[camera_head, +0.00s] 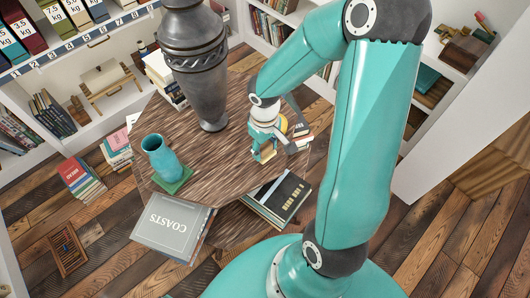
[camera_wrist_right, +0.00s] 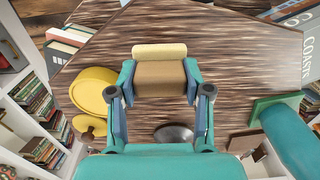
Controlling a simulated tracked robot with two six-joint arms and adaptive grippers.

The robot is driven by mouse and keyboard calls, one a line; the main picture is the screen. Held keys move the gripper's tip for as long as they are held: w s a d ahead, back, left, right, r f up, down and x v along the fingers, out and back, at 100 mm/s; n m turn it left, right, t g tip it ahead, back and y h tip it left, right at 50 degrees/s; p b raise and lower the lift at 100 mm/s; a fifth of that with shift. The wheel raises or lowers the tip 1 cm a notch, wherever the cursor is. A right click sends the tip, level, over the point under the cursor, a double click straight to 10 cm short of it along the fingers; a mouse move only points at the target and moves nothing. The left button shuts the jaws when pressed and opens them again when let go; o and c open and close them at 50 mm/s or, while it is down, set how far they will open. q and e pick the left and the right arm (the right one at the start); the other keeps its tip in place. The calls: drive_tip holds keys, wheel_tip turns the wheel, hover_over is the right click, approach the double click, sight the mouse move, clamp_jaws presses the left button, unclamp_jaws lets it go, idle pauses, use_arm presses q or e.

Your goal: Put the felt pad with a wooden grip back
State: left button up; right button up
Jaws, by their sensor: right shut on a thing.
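The felt pad with a wooden grip shows in the wrist view as a brown wooden block (camera_wrist_right: 160,78) with a cream strip (camera_wrist_right: 160,51) along its far side. It also shows in the head view as a small tan and cream block (camera_head: 264,153), partly covered by the fingers. My right gripper (camera_wrist_right: 160,88) has one finger on each side of the block and is shut on it, over the wood-topped table (camera_head: 226,170). I cannot tell whether the pad touches the table top. My left gripper is not in view.
A yellow round object (camera_wrist_right: 92,88) lies beside the gripper. A tall grey urn (camera_head: 197,70) and a teal vase (camera_head: 160,158) on a green mat (camera_head: 174,184) stand on the table. Books (camera_head: 278,198) lie near its front edge. The table's middle is clear.

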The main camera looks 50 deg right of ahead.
sight(265, 154)
drive_tip(key=shift+f, duration=1.65)
drive_tip(key=shift+f+b, duration=0.15)
drive_tip(key=shift+b, duration=0.25)
drive_tip(key=o, duration=1.1)
wheel_tip(265, 154, up, 12)
drive_tip(key=shift+r+p, duration=0.2)
drive_tip(key=shift+p, duration=0.4)
